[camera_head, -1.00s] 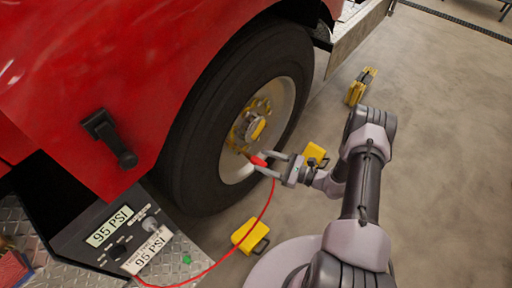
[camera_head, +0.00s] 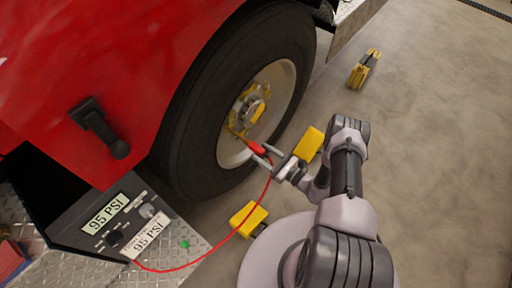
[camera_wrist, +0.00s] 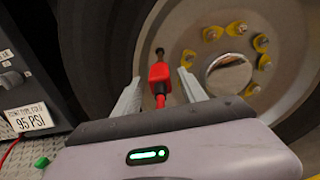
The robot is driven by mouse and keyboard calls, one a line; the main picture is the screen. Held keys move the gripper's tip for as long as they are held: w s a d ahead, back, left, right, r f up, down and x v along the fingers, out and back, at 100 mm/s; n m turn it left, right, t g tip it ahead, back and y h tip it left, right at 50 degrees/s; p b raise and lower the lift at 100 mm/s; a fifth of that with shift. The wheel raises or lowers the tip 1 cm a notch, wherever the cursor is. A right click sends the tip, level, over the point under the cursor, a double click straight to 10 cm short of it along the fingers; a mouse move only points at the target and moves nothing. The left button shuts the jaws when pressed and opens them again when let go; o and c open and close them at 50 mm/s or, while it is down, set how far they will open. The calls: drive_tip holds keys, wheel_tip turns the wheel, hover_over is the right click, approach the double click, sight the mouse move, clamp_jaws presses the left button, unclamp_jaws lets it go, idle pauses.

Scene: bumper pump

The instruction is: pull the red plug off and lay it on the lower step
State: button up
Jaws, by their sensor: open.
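The red plug (camera_head: 257,149) is at the lower part of the wheel hub, with a thin red hose (camera_head: 262,198) running down from it. In the wrist view the plug (camera_wrist: 159,74) stands upright between the fingers, with a dark stem (camera_wrist: 160,53) at its far end. My gripper (camera_head: 260,152) is open around the plug. In the wrist view a gap shows on both sides between my gripper (camera_wrist: 158,80) and the plug. A diamond-plate step (camera_head: 186,228) is at the lower left; I cannot tell whether it is the lower one.
The black tyre (camera_head: 185,150) and red bodywork (camera_head: 120,60) fill the left. A panel (camera_head: 90,235) reading 95 PSI stands by the step, with a small green piece (camera_head: 185,244). Yellow chocks (camera_head: 248,216) (camera_head: 308,143) lie on the floor.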

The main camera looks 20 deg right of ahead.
sight(253, 146)
drive_tip(key=shift+b+x, duration=0.85)
drive_tip(key=shift+x, duration=1.9)
clamp_jaws()
idle(0.4)
drive_tip(key=shift+p+v, duration=0.35)
drive_tip(key=shift+v, duration=2.7)
drive_tip(key=shift+w, duration=0.1)
